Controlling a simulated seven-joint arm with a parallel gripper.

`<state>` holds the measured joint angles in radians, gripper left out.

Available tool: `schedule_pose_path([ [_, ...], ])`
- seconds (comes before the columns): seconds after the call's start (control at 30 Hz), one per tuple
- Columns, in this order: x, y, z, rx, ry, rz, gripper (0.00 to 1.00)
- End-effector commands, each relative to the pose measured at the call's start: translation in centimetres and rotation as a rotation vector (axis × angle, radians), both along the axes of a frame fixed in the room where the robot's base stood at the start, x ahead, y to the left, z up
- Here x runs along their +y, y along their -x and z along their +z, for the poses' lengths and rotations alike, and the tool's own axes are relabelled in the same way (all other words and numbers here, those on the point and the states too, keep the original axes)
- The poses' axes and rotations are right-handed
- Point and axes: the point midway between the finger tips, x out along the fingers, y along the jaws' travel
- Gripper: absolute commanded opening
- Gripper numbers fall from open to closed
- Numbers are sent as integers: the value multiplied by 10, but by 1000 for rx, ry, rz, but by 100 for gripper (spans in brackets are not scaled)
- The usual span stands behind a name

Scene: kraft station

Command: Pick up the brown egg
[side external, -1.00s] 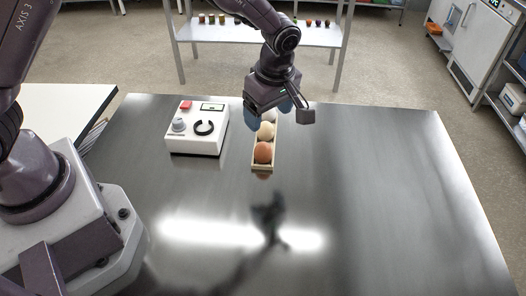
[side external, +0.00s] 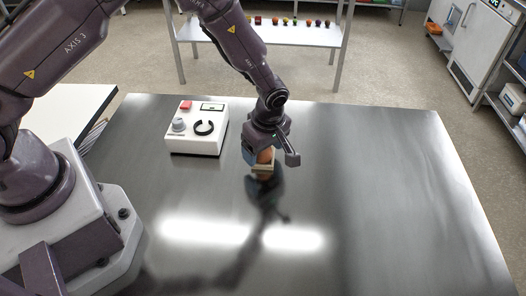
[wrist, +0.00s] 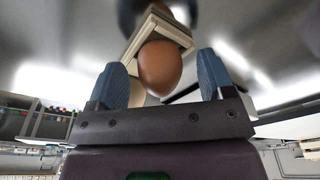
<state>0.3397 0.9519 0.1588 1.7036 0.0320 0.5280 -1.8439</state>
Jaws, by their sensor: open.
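The brown egg (wrist: 160,68) sits at the near end of a narrow pale tray (wrist: 172,27) in the wrist view. My gripper (wrist: 164,78) is open, with one blue finger on each side of the egg in the wrist view. A gap shows between the egg and each finger.
A white control box (side external: 197,128) with a red button, a knob and a black ring stands on the steel table (side external: 380,190), left of the tray. The table right of my gripper is clear. A shelf (side external: 265,33) with small colored items stands behind.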

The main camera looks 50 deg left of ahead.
Motion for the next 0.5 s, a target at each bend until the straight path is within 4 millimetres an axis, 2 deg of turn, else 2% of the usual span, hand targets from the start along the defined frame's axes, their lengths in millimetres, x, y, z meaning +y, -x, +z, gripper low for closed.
schedule_pose_path([
  [0.13, 0, 0, 0, 0, 0, 0, 73],
  [0.3, 0, 0, 0, 0, 0, 0, 34],
  [0.5, 0, 0, 1, 0, 0, 0, 31],
])
